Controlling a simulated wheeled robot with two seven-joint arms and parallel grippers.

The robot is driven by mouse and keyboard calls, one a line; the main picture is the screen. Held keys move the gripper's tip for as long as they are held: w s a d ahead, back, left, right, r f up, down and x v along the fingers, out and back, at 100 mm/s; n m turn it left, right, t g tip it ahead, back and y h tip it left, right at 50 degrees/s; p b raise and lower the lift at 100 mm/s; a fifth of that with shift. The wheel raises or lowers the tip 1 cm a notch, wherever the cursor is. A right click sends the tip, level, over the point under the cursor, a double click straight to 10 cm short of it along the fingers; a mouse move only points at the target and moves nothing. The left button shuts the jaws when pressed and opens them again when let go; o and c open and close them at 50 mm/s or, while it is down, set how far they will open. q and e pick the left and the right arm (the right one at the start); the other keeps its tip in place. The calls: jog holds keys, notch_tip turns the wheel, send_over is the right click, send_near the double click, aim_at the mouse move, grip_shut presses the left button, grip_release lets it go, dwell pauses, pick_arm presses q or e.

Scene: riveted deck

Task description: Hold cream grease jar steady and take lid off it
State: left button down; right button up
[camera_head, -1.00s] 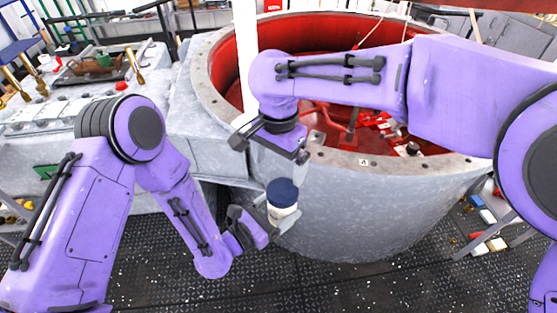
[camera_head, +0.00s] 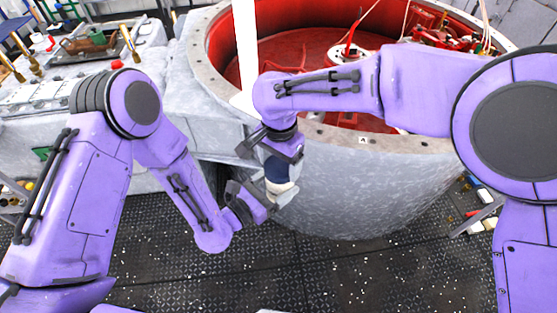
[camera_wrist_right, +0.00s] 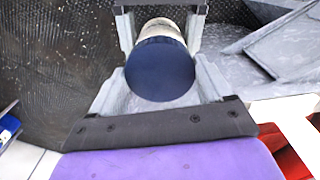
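The cream grease jar (camera_head: 278,187) is upright in front of the grey drum, with its dark blue lid (camera_head: 278,170) on top. The lid's round top fills the middle of the right wrist view (camera_wrist_right: 160,70), with a little of the cream body behind it. My left gripper (camera_head: 272,197) is shut on the jar's body from the left and holds it in the air. My right gripper (camera_head: 280,162) is just above the lid, pointing down. Its fingers are open on either side of the lid, and I see no firm contact.
The big grey drum (camera_head: 340,190) with a red inside stands right behind the jar. A bench (camera_head: 60,95) with a tray and brass fittings is at the left. Small items (camera_head: 480,195) lie low at the right. The dark deck (camera_head: 330,270) in front is clear.

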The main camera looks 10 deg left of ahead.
jog(key=n, duration=0.3)
jog(key=shift+a+r, duration=0.2)
jog(key=shift+a, duration=0.15)
jog(key=n, duration=0.6)
jog(key=shift+s, duration=0.1)
jog(key=n, duration=0.3)
jog(key=shift+d+n, duration=0.15)
jog(key=shift+n, duration=0.25)
jog(key=n, duration=0.6)
jog(key=shift+d+n, duration=0.15)
jog(key=shift+n, duration=0.15)
jog(key=n, duration=1)
jog(key=shift+d, duration=0.1)
jog(key=n, duration=0.5)
jog(key=shift+w+d+r, duration=0.1)
jog(key=shift+w, duration=0.25)
jog(key=shift+r, duration=0.15)
